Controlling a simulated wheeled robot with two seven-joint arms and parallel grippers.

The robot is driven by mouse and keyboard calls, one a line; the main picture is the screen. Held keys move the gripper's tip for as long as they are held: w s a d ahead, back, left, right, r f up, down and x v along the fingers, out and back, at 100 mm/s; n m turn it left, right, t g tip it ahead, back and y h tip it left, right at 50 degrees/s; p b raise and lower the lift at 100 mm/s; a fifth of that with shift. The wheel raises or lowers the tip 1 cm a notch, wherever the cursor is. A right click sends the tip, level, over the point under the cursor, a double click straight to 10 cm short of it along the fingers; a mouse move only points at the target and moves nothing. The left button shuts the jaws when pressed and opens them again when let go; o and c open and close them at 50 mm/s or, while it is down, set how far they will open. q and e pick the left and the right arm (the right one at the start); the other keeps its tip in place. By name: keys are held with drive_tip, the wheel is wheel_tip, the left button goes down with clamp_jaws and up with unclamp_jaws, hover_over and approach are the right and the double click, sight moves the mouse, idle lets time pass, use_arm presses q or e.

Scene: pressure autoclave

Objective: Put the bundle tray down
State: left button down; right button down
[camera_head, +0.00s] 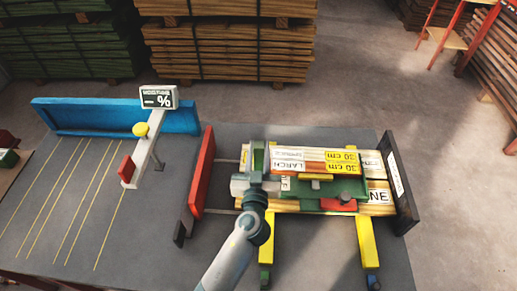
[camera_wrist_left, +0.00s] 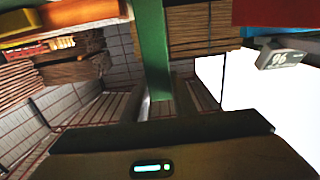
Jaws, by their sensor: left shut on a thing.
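The green bundle tray (camera_head: 292,188) carries light wooden boards (camera_head: 290,160) labelled "LARCH" and "30 cm". It is over the fixture on the right of the dark table. My left gripper (camera_head: 257,180) is at the tray's left end, shut on its green upright handle (camera_head: 258,156). In the left wrist view a green bar (camera_wrist_left: 152,50) runs down to the gripper. Other boards (camera_head: 380,196), with a label ending in "NE", show beneath and beyond the tray. I cannot tell whether the tray touches them. My right gripper is not in view.
The fixture has a red plate (camera_head: 202,174) at left, a black plate (camera_head: 399,185) at right and yellow rails (camera_head: 366,243) in front. A moisture display (camera_head: 158,97) stands left on a post, before a blue fence (camera_head: 75,116). The table's lined left part is mostly clear.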

use_arm(q)
drive_tip(key=c, duration=1.4)
unclamp_jaws()
drive_tip(key=shift+s, duration=0.15)
drive_tip(key=shift+c, duration=0.2)
drive_tip(key=shift+s+f+b, duration=0.1)
drive_tip(key=shift+s+b, duration=0.3)
drive_tip(key=shift+s, duration=0.25)
drive_tip(key=s+b, duration=0.4)
drive_tip(key=s, duration=0.6)
drive_tip(key=shift+s, duration=0.25)
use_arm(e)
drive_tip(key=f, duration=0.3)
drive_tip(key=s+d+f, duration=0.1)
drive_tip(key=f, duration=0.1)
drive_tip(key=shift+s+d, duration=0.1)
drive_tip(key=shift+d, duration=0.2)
use_arm(q)
drive_tip(key=shift+r, duration=0.2)
